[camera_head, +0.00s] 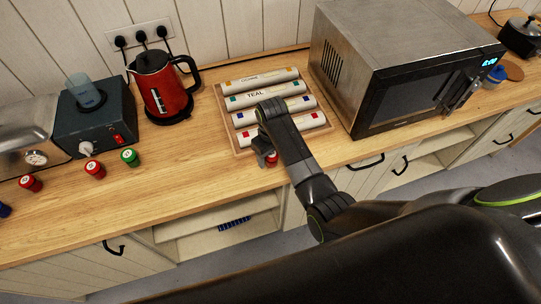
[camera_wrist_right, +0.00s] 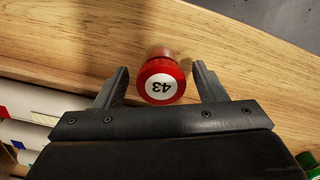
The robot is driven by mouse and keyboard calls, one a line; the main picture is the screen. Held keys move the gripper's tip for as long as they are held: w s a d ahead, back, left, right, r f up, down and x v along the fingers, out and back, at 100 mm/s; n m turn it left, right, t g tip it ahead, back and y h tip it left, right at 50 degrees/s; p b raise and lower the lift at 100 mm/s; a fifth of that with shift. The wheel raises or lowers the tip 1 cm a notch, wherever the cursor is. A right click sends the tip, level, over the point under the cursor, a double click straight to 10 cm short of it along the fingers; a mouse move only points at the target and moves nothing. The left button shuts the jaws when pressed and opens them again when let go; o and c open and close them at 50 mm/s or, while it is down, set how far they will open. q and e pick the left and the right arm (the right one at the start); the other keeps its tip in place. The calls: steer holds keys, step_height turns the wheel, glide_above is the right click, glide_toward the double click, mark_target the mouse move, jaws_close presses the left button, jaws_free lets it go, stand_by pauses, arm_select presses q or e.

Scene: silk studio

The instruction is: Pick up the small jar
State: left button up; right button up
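A small red jar (camera_wrist_right: 160,80) with a white label reading 43 stands on the wooden counter. My right gripper (camera_wrist_right: 160,82) is open, with one finger on each side of the jar and a gap visible on both sides. In the head view the same jar (camera_head: 271,159) shows partly behind my right gripper (camera_head: 265,150), at the front edge of the rolls' tray. Other small jars stand on the counter to the left: red ones (camera_head: 95,169) and (camera_head: 31,183), and a green one (camera_head: 130,157). My left gripper is not in view.
A wooden tray (camera_head: 242,151) of labelled rolls lies just behind the jar. A microwave (camera_head: 400,70) stands to the right, and a red kettle (camera_head: 160,85) to the left. The counter's front edge is close. Bare counter (camera_head: 190,180) lies left of the gripper.

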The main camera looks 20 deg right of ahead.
steer(key=shift+s+r, duration=0.15)
steer(key=shift+s, duration=0.05)
steer(key=c, duration=0.5)
steer(key=shift+c, duration=1)
steer(key=shift+w+a, duration=0.1)
steer(key=shift+c, duration=1.2)
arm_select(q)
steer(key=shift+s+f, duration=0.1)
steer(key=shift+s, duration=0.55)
